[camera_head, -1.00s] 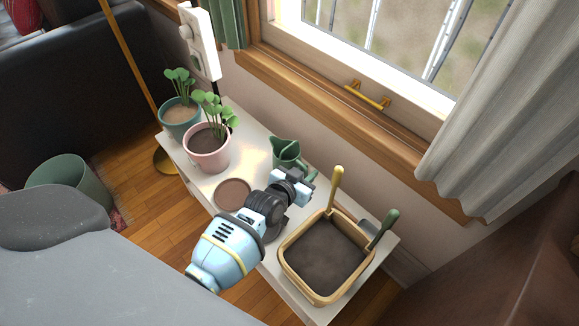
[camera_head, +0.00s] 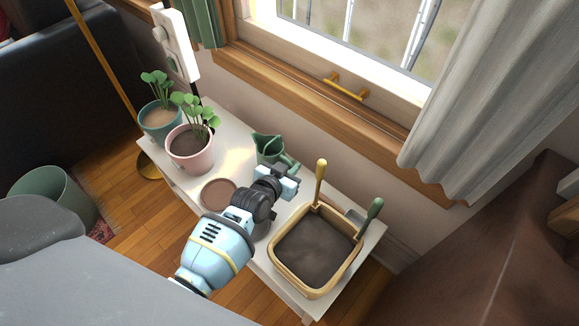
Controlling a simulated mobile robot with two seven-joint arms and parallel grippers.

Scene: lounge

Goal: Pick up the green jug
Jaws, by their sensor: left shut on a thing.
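The green jug (camera_head: 266,147) stands on the white low table (camera_head: 232,139) below the window, behind my left gripper. My left gripper (camera_head: 291,178) reaches in from the lower left and is shut on the jug's handle side, at the jug's right. The fingers and wrist hide part of the jug's lower side. The jug looks upright; I cannot tell whether its base is clear of the table. My right gripper is not in view.
A basket of soil (camera_head: 312,252) with two handled tools stands right of the gripper. A brown saucer (camera_head: 219,193) lies to its left. A pink pot (camera_head: 190,148) and a teal pot (camera_head: 160,119) hold plants at the table's left end. The window wall is close behind.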

